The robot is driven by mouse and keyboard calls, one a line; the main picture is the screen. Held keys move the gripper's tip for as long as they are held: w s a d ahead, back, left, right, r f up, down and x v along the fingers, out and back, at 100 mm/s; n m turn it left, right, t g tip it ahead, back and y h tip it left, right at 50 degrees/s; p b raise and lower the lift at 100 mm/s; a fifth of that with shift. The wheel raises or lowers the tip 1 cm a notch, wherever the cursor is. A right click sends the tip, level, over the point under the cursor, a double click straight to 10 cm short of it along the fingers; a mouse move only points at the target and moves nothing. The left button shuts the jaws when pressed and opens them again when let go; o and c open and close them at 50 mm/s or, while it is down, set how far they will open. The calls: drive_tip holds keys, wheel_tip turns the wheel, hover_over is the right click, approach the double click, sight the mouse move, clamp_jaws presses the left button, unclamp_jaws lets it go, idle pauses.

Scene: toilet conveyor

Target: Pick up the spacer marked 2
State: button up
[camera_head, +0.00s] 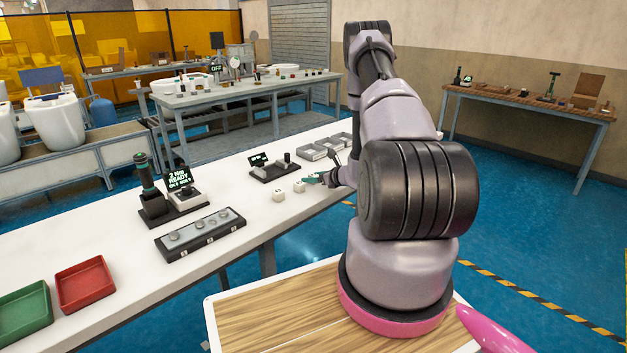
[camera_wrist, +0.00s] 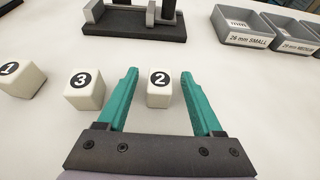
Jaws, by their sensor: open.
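The spacer marked 2 (camera_wrist: 159,92) is a small white block with a black numbered disc. My gripper is open, with a gap on both sides of the block. The spacer marked 3 (camera_wrist: 84,90) stands just left of the left finger. The spacer marked 1 (camera_wrist: 22,79) stands farther left. In the head view my gripper (camera_head: 314,179) is low over the table, and the spacer marked 2 cannot be made out there.
A dark fixture (camera_wrist: 134,22) stands beyond the spacers. Grey labelled bins (camera_wrist: 247,28) stand at the far right.

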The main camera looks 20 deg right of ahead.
clamp_jaws()
